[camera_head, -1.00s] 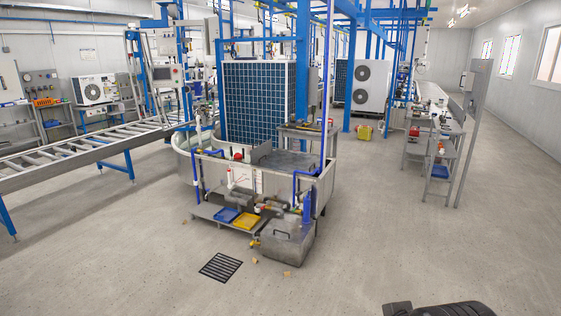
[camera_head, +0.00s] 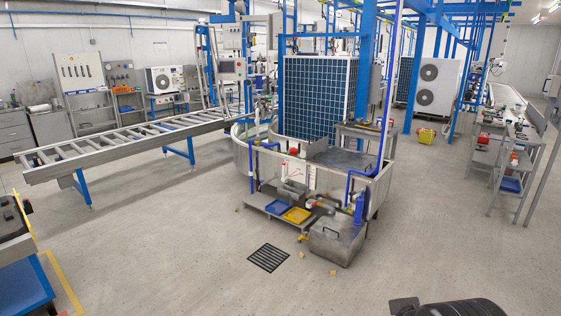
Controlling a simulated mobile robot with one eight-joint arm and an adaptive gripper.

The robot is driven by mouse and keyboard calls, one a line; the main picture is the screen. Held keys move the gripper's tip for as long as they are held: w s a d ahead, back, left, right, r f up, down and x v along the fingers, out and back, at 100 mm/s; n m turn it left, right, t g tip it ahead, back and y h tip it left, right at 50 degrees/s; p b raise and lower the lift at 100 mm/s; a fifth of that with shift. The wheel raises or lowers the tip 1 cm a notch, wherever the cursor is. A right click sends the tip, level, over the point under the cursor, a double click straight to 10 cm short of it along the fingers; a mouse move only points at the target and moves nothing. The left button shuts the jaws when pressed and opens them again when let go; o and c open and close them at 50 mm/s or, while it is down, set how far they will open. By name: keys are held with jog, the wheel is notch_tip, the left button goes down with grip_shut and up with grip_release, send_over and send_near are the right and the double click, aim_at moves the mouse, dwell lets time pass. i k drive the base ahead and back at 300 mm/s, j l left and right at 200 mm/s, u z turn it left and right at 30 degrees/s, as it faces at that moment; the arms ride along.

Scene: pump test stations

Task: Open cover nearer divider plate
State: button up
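A grey steel tank (camera_head: 377,193) stands near the middle of the view. A flat grey cover (camera_head: 345,162) lies across its top at the right, with a small dark handle at its right side. A thin upright metal plate (camera_head: 318,149), perhaps the divider plate, stands at the left of this cover. A lower metal box (camera_head: 335,244) with a handled, shut lid stands on the floor at the tank's front. The flat cover looks shut; its edges are too small to make out. My gripper is not in view; only a dark part of my own body shows at the bottom right.
Blue and yellow trays (camera_head: 297,215) sit on a low shelf among pipes before the tank. A floor grate (camera_head: 268,258) and small loose pieces lie in front. A roller conveyor (camera_head: 125,143) runs left. A bench (camera_head: 510,150) stands right. The front floor is mostly clear.

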aim_at(334, 157)
jog(key=i, duration=1.75)
jog(key=i+z, duration=0.1)
jog(key=i, duration=0.75)
jog(key=i+j, duration=0.15)
jog(key=i, duration=0.7)
jog(key=i+z, duration=0.1)
jog(key=i, duration=0.8)
jog(key=i+j, duration=0.25)
jog(key=i, duration=0.6)
